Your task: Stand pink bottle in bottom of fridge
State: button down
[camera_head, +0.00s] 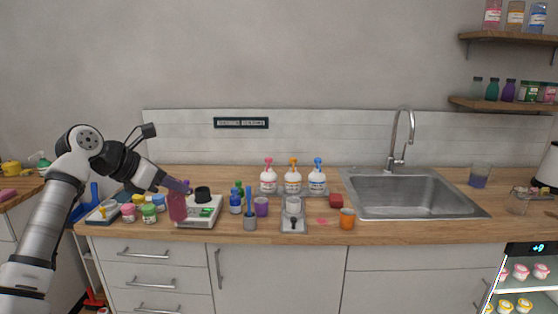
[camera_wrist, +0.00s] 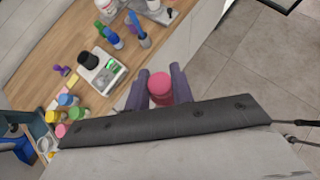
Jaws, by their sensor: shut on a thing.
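In the wrist view the bottle's pink-red cap (camera_wrist: 159,84) shows between the two purple-grey fingers of my gripper (camera_wrist: 160,88). The head view does not show clearly whether the bottle's base touches the counter. The fridge (camera_head: 527,280) is at the lower right of the head view, with a lit display and lit shelves holding pink and yellow jars. Its bottom is cut off by the frame.
The scale (camera_head: 198,211) and several small jars (camera_head: 149,212) stand close around my gripper. The floor (camera_wrist: 260,75) in front of the counter is clear.

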aim_at(180, 211)
jog(key=w+d+f+n+t+y, duration=0.1)
jog(key=w+d+f+n+y, duration=0.1)
jog(key=f, duration=1.7)
jog(key=w+d+f+n+t+y, duration=0.1)
jog(key=w+d+f+n, duration=0.15)
jog(key=f, duration=1.65)
jog(key=s+d+f+n+y, duration=0.1)
jog(key=s+d+f, duration=0.15)
jog(key=f, duration=0.25)
jog(key=s+d+f+n+t+y, duration=0.1)
jog(key=s+d+f, duration=0.15)
jog(key=f, duration=0.25)
jog(key=s+d+f+n+y, duration=0.1)
jog(key=s+d+f, duration=0.1)
jog(key=d+f, duration=0.3)
jog(key=s+d+f+n+y, duration=0.1)
jog(key=s+d+f, duration=0.8)
jog(key=s+f, duration=0.1)
jog(key=shift+s+n+y+b, duration=0.35)
jog(key=shift+s+b, duration=0.1)
jog(key=shift+s, duration=0.3)
jog(key=shift+d+f, duration=0.1)
jog(key=shift+d, duration=0.05)
